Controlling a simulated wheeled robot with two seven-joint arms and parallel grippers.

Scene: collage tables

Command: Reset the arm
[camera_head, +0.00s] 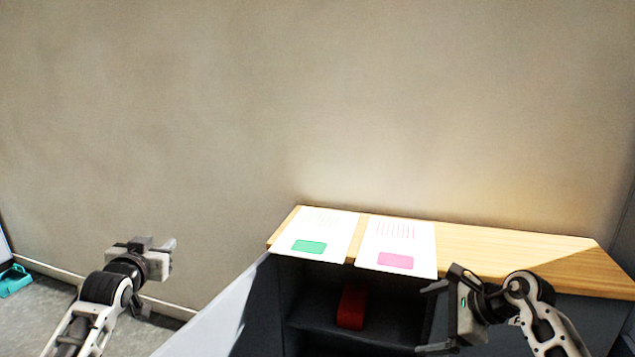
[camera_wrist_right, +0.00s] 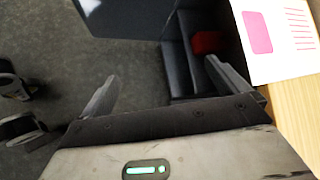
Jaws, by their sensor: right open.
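My left gripper (camera_head: 158,250) is at the lower left in the head view, in front of the wall and away from the cabinet. Its jaws are too small and turned to tell their state. My right gripper (camera_head: 432,318) is at the lower right, in front of the cabinet's open compartment. Its two fingers are spread apart with nothing between them; the right wrist view also shows the gripper (camera_wrist_right: 160,85) with fingers apart and empty.
A cabinet with a wooden top (camera_head: 490,250) holds two white sheets, one with a green block (camera_head: 309,246), one with a pink block (camera_head: 395,261). A red object (camera_head: 351,306) is inside the open dark compartment. A teal object (camera_head: 14,281) lies far left.

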